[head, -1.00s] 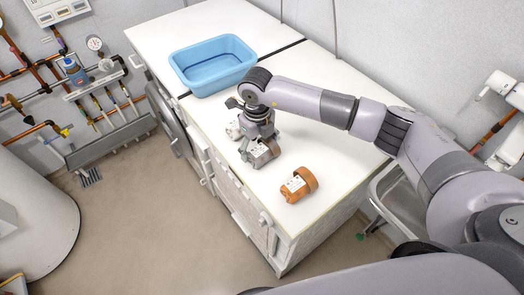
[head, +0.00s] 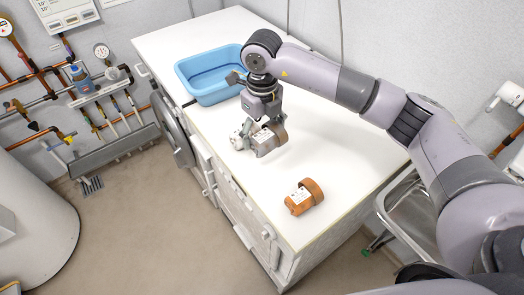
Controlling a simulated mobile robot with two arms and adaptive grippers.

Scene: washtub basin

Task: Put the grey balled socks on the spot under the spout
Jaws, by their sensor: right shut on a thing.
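The grey balled socks (head: 269,140), with a pale label and a brownish band, are in my right gripper (head: 262,120), just above the white worktop (head: 345,155). The right gripper points down and is shut on them; its fingertips are partly hidden. A whitish-grey bundle (head: 238,137) lies close at the left of the socks, and I cannot tell whether they touch. Orange balled socks (head: 304,197) with a label lie nearer on the worktop. I cannot make out a spout or the spot under it. My left gripper is not in view.
A blue basin (head: 187,86) stands on the far part of the worktop, close behind the right gripper. A metal sink or tray (head: 400,195) sits at the right, partly behind my arm. The worktop around the orange socks is clear. Pipes run along the left wall.

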